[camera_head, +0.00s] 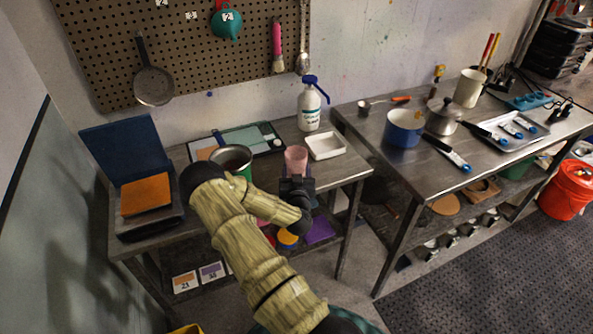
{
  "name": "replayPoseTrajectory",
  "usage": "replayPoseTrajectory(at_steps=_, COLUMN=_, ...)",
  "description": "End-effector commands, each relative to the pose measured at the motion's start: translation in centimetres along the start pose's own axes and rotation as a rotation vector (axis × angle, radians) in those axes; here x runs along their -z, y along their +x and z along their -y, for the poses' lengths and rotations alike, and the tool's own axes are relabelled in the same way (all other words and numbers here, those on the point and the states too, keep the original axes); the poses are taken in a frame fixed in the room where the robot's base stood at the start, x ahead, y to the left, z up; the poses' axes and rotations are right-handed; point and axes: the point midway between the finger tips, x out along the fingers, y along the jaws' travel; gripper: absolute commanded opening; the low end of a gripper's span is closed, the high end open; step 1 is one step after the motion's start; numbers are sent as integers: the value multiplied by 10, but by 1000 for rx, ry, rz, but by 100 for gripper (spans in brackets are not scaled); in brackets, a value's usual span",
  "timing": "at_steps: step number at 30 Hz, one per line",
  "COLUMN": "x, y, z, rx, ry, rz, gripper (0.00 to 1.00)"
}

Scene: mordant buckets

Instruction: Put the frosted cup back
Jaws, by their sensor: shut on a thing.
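The frosted cup (296,156) is a small pink, cloudy cup. It is upright at the far end of my arm, over the right part of the left metal table (340,171). My gripper (297,174) is shut on the cup from the near side. The gripper hides the cup's lower part, so I cannot tell whether its base touches the table.
A green pot (232,158) stands to the left. The right metal table holds a blue pot (404,128), a steel pot (442,117) and a beige cup (469,88).

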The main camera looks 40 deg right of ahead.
Motion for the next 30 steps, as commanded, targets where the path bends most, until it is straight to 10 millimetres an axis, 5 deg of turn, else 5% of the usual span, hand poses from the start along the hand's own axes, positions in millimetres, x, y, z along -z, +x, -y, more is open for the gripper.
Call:
replayPoseTrajectory(at_steps=4, x=-4, y=0, z=-1, rx=-2, ry=0, rz=0, gripper=29)
replayPoseTrajectory(at_steps=5, x=-3, y=0, z=-1, rx=-2, ry=0, rz=0, gripper=60)
replayPoseTrajectory(at_steps=8, x=-3, y=0, z=-1, rx=-1, ry=0, rz=1, gripper=78)
replayPoseTrajectory(at_steps=20, x=2, y=0, z=1, rx=2, ry=-1, rz=0, gripper=78)
replayPoseTrajectory(at_steps=30, x=-2, y=-48, z=0, rx=-1, ry=-1, rz=3, gripper=78)
